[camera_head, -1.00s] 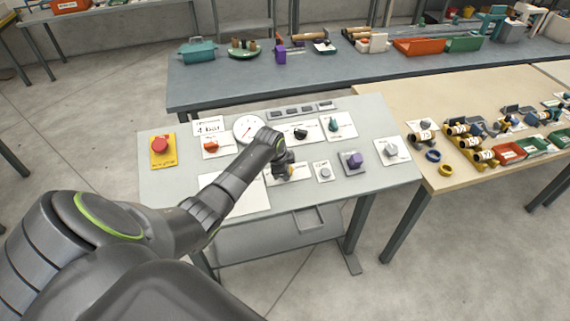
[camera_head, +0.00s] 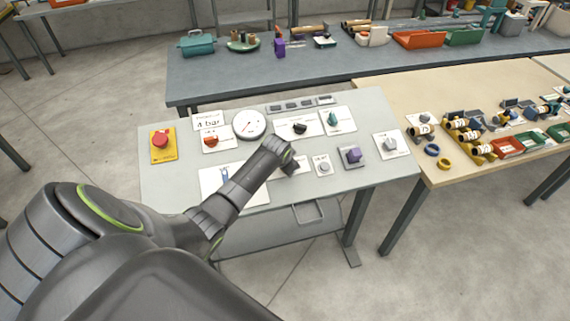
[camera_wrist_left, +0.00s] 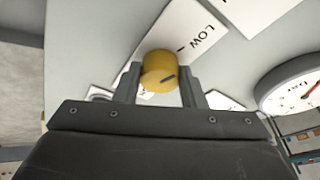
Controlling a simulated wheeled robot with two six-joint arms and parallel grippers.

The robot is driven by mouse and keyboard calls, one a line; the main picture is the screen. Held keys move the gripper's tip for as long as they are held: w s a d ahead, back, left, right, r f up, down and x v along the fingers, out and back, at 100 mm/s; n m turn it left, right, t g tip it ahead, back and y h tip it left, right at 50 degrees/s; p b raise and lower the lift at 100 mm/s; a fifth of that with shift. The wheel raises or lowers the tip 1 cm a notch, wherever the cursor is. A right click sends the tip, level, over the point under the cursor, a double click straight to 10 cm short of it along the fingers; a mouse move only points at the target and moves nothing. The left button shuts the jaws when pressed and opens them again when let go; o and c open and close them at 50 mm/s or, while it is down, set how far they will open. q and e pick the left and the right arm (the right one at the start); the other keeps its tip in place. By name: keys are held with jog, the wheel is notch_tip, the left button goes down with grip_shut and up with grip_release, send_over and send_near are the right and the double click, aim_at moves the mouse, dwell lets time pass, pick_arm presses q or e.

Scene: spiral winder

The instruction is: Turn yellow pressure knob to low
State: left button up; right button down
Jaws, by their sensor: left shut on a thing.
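The yellow knob (camera_wrist_left: 158,66) sits on a white plate with the word LOW (camera_wrist_left: 185,42) printed beside a short tick mark. A dark pointer line shows on the knob's face, and it does not clearly line up with that tick. My left gripper (camera_wrist_left: 161,84) is shut on the knob, one finger on each side. In the head view my left gripper (camera_head: 290,167) is over the front middle of the grey panel (camera_head: 375,112), and my arm hides the knob there. My right gripper is not in view.
The round white gauge (camera_head: 249,124) with a red needle stands behind my arm. A red button (camera_head: 160,140) on yellow is at the left. A grey knob (camera_head: 323,167) and a purple knob (camera_head: 353,155) are close on the right. A white plate (camera_head: 258,192) lies partly under my forearm.

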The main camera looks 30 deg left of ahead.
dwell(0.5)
pick_arm(q)
jog(key=o, duration=1)
jog(key=b+v, duration=0.2)
jog(key=v, duration=1.5)
jog(key=shift+s+b, duration=0.2)
jog(key=shift+b, duration=0.2)
jog(key=shift+r, duration=0.1)
